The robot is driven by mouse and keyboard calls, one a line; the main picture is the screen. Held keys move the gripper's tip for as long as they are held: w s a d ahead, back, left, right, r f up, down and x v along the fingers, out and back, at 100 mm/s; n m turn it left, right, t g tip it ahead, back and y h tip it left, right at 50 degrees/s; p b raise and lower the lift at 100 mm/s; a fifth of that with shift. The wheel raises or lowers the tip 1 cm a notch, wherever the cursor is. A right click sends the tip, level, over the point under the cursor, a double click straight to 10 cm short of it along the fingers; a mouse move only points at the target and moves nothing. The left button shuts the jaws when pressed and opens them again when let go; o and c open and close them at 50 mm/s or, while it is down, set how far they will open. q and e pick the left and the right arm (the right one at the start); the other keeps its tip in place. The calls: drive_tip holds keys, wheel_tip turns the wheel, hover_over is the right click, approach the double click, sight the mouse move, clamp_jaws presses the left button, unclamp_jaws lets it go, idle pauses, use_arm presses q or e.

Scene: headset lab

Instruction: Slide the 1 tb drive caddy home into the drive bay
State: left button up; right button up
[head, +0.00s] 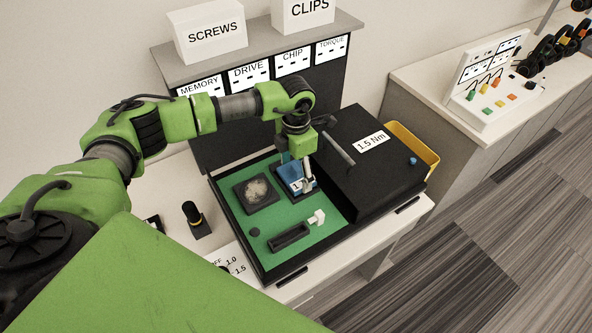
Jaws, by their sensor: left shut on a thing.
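My left gripper (304,184) reaches down over the green board (238,222) from the upper left and is shut on the blue caddy (289,174). The caddy has a white label on its face, of which a "1" shows; the rest is hidden by the gripper. It is at the right part of the board, beside the large black housing. Whether it touches the board or is inside a bay is hidden. A long black open slot piece (290,238) lies at the front of the board; I cannot tell if it is the drive bay. My right gripper is not in view.
A black square part (257,193) with a grey round middle sits left of the caddy. A black housing marked 1.5 Nm (385,165) stands right, with a yellow bin (417,150) behind.

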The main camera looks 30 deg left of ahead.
sight(296, 168)
use_arm(q)
drive_tip(key=shift+f+b, duration=0.4)
drive_tip(key=shift+f, duration=0.05)
idle(0.5)
idle(0.4)
drive_tip(key=o, duration=1.2)
drive_tip(key=shift+o, duration=0.2)
drive_tip(key=shift+r, duration=0.1)
wheel_tip(296, 168, up, 12)
drive_tip(key=shift+f, duration=0.1)
